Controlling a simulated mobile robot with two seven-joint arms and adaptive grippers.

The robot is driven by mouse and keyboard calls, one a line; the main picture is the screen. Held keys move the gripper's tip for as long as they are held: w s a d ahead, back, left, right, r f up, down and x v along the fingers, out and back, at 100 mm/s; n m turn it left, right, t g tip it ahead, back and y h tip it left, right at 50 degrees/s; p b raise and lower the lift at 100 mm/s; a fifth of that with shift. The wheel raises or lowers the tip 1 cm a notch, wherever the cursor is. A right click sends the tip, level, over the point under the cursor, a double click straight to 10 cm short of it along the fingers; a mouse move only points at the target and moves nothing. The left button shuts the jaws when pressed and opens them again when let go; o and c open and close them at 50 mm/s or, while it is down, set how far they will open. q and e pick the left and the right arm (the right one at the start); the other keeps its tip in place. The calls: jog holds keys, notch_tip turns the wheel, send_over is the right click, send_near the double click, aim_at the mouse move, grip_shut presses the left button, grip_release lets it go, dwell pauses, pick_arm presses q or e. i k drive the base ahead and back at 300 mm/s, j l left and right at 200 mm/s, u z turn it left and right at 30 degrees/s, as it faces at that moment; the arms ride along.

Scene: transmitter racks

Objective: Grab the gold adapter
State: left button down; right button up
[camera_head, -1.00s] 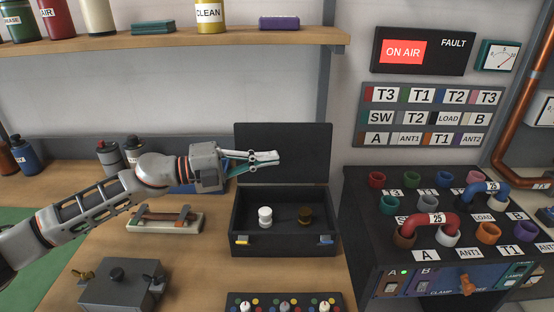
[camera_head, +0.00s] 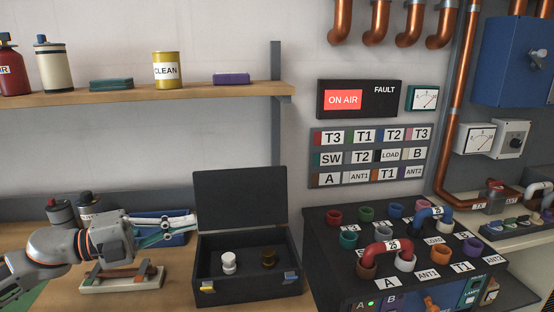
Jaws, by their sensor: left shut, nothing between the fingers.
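The case lid (camera_head: 240,196) is raised at the back. My left gripper (camera_head: 193,226) is shut and empty, with its fingertips at the left side of the case, outside it and apart from the gold adapter. My right gripper is not in view.
A patch panel (camera_head: 325,240) with coloured sockets and red and blue U-links stands right of the case. A shelf (camera_head: 150,96) with cans runs above. A blue bin (camera_head: 178,239) lies behind my left gripper, and a wooden-handled device (camera_head: 122,278) sits below it.

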aim_at(268, 254)
jog(key=k, duration=1.3)
